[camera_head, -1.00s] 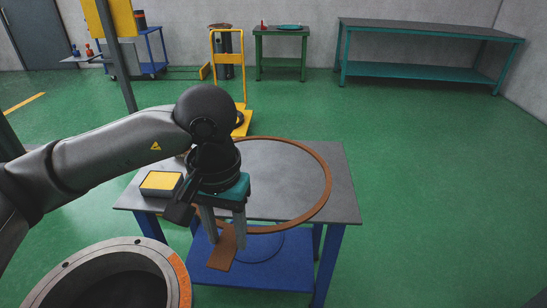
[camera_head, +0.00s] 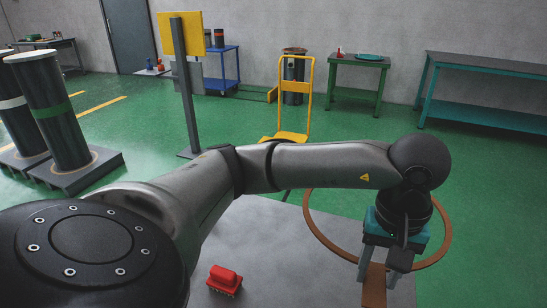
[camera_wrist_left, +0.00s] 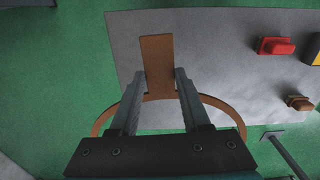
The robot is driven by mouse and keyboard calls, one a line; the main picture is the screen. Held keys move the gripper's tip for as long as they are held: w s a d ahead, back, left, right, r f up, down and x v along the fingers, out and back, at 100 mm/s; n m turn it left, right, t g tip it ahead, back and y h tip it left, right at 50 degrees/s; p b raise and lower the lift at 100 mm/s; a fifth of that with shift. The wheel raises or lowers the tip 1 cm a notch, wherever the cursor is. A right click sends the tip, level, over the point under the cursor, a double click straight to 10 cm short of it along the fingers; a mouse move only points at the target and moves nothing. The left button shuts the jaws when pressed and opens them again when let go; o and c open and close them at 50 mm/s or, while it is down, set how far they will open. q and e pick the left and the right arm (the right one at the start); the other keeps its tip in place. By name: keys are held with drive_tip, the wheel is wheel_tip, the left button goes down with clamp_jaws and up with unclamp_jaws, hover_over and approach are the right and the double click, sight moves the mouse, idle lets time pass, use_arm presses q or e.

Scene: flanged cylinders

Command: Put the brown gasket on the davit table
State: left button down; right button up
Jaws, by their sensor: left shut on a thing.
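The brown gasket (camera_head: 443,245) is a large thin ring with a flat tab (camera_head: 374,287). My left gripper (camera_head: 385,262) is shut on it near the tab and holds it raised. In the left wrist view the tab (camera_wrist_left: 157,62) juts out past the fingers, and part of the ring (camera_wrist_left: 228,106) shows on either side of them. A grey-topped table (camera_head: 275,240) lies below; the ring's right part shows against green floor. I cannot tell whether this is the davit table. My arm hides part of the tabletop. My right gripper is not in view.
A red brush (camera_head: 224,280) lies on the grey tabletop. The left wrist view also shows a brown brush (camera_wrist_left: 300,103) and a yellow-topped block (camera_wrist_left: 316,50) there. A yellow trolley (camera_head: 309,100), a green table (camera_head: 357,62) and a teal-framed bench (camera_head: 480,68) stand behind.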

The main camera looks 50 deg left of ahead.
use_arm(q)
drive_tip(key=shift+w+a+f+n, duration=0.1)
drive_tip(key=shift+w+f+n, duration=0.25)
drive_tip(key=shift+n, duration=0.45)
drive_tip(key=shift+w+a+f+n, duration=0.1)
drive_tip(key=shift+f+n, duration=0.05)
drive_tip(key=shift+n, duration=0.45)
drive_tip(key=shift+f+n, duration=0.1)
drive_tip(key=shift+n, duration=0.3)
wheel_tip(320, 180, down, 20)
drive_tip(key=b, duration=0.3)
drive_tip(key=shift+f, duration=0.1)
drive_tip(key=shift+c, duration=1.8)
unclamp_jaws()
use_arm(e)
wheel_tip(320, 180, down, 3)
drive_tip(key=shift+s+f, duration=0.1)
